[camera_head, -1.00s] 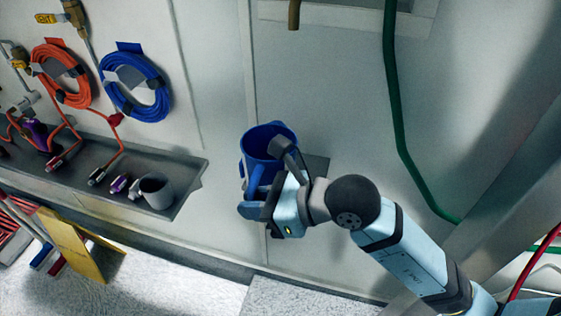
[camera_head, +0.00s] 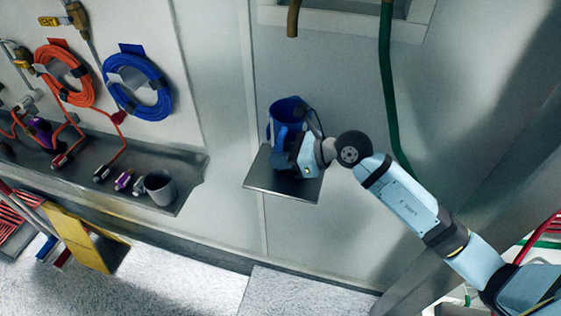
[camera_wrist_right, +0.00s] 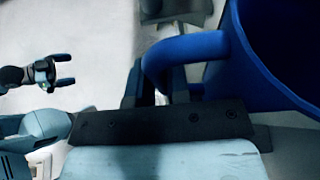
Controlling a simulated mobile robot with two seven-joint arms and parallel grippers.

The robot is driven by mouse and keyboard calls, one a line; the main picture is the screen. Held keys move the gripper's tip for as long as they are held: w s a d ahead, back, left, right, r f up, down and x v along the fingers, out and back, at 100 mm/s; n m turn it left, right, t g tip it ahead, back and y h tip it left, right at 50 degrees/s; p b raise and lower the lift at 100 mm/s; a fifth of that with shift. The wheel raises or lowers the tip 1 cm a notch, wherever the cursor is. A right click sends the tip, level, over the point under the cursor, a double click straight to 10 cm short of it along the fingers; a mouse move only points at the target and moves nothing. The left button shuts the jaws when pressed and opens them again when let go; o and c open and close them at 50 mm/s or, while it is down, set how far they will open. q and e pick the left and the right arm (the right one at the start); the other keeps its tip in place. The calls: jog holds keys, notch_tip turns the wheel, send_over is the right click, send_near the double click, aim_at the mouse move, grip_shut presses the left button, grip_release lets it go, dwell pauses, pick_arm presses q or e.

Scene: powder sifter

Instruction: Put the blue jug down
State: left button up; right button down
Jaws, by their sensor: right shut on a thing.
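The blue jug (camera_head: 284,110) is upright at the back of a small grey metal shelf (camera_head: 270,178) on the wall. Whether its base touches the shelf is hidden by my right gripper (camera_head: 296,140). In the right wrist view the jug (camera_wrist_right: 255,65) fills the upper right, and my right gripper (camera_wrist_right: 165,90) is shut on its handle. My left gripper (camera_wrist_right: 68,70) shows at the left of the right wrist view, open, empty and well away from the jug.
A long grey ledge (camera_head: 90,180) at left holds a grey cup (camera_head: 160,186) and several small fittings. Orange (camera_head: 63,75) and blue (camera_head: 137,85) coiled hoses hang above it. A green pipe (camera_head: 390,100) runs down the wall at right. The shelf's front is bare.

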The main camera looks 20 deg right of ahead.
notch_tip(320, 180, down, 3)
jog(key=shift+r, duration=0.2)
jog(key=shift+w+d+f+p, duration=0.1)
jog(key=shift+w+f+p, duration=0.1)
jog(key=shift+p, duration=0.35)
jog(key=shift+f, duration=0.1)
jog(key=shift+f, duration=0.15)
jog(key=c, duration=1.1)
grip_release()
